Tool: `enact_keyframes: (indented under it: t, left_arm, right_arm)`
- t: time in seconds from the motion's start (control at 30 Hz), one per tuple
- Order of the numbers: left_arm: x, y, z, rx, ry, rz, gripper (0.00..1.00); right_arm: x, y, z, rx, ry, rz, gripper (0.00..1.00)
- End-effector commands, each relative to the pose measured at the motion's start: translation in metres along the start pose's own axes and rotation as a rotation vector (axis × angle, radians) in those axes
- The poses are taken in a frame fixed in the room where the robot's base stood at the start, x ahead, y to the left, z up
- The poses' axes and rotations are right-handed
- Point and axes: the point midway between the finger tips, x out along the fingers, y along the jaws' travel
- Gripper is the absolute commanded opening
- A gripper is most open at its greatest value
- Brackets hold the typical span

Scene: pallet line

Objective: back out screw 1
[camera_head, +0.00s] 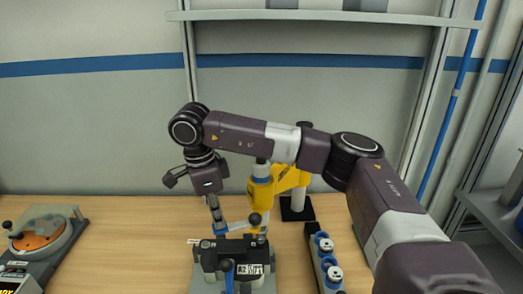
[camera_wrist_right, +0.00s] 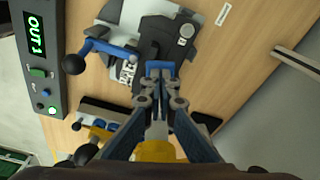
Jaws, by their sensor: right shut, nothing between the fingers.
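My right gripper (camera_head: 214,218) points down over the back of a black and grey fixture (camera_head: 238,252) on the wooden table. In the right wrist view its fingers (camera_wrist_right: 160,70) are closed together with blue tips, at the edge of the dark block (camera_wrist_right: 158,42) of this fixture. I cannot tell whether the tips touch it. A round silver head (camera_wrist_right: 187,30) shows on the dark block; I cannot tell if it is screw 1. The fixture has a lettered label (camera_head: 250,269) and a blue lever (camera_head: 228,272). My left gripper is out of view.
A yellow stand (camera_head: 262,190) rises close behind the fixture. A rack with blue-ringed parts (camera_head: 325,258) stands to the right. A device with an orange disc (camera_head: 38,237) sits at the left. The wrist view shows a box with a green display (camera_wrist_right: 36,35). Table between is clear.

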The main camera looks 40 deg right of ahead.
Motion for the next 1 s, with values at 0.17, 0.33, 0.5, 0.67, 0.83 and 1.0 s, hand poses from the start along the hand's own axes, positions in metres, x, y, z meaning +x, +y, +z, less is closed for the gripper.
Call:
enact_keyframes:
  t: [0.17, 0.33, 0.5, 0.67, 0.83, 1.0]
  left_arm:
    - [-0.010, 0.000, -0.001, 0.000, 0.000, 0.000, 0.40]
    - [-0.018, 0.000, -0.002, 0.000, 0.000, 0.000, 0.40]
    - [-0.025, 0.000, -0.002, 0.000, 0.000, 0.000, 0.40]
    - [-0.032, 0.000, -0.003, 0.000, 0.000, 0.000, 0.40]
    - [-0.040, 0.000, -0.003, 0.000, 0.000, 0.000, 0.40]
    - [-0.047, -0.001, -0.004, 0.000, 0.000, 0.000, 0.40]
  right_arm:
    - [-0.016, 0.000, -0.002, 0.000, -0.001, -0.001, 0.00]
    - [-0.028, 0.000, -0.003, 0.001, 0.000, -0.001, 0.00]
    - [-0.040, -0.001, -0.005, 0.001, -0.001, -0.002, 0.00]
    - [-0.051, -0.001, -0.006, 0.001, -0.001, -0.003, 0.00]
    - [-0.064, -0.001, -0.007, 0.001, -0.001, -0.003, 0.00]
    - [-0.075, -0.001, -0.009, 0.000, -0.002, -0.003, 0.00]
